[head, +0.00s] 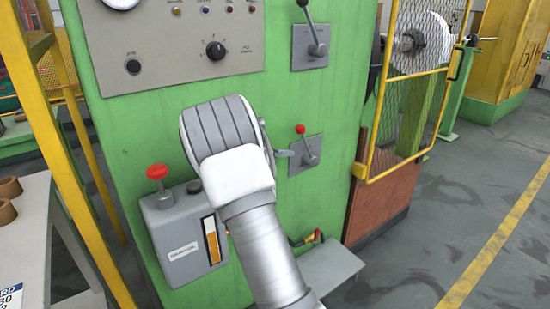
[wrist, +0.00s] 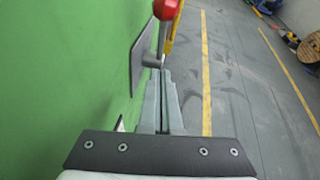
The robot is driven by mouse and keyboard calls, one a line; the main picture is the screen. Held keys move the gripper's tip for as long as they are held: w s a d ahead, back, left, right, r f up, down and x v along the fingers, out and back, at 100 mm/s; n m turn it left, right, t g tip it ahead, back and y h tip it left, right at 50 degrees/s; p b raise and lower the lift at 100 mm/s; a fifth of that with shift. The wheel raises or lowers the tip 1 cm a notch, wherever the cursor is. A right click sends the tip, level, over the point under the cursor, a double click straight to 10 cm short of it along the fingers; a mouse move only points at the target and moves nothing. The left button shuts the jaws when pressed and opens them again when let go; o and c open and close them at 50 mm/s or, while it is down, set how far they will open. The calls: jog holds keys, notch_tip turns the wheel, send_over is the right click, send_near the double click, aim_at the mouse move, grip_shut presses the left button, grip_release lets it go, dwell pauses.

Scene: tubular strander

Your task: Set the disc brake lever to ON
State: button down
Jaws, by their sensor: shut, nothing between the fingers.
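A lever with a red ball knob (head: 300,129) stands on a square grey plate (head: 314,143) on the green cabinet; it is likely the disc brake lever, but I see no readable label or ON mark. In the head view its handle tilts up and slightly left. My gripper (head: 288,153) is shut and empty, with its fingertips just left of the lever. In the wrist view the shut fingers of my gripper (wrist: 163,72) point at the lever's base, with the red knob (wrist: 166,9) above them. I cannot tell whether they touch it.
A second lever on a grey plate (head: 310,45) is above. A yellow mesh guard (head: 410,90) stands to the right. A grey step (head: 325,275) juts out below. The floor at right is clear.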

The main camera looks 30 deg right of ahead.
aim_at(305, 144)
jog(key=shift+w+d+r+b, duration=0.15)
jog(key=shift+w+d+r, duration=0.1)
jog(key=shift+d, duration=0.6)
jog(key=shift+w+d+r+b, duration=0.15)
jog(key=shift+w+d, duration=0.1)
jog(key=shift+d, duration=0.55)
jog(key=shift+w+d+r+b, duration=0.15)
jog(key=shift+w+d, duration=0.1)
jog(key=shift+d, duration=0.6)
jog(key=shift+r, duration=0.1)
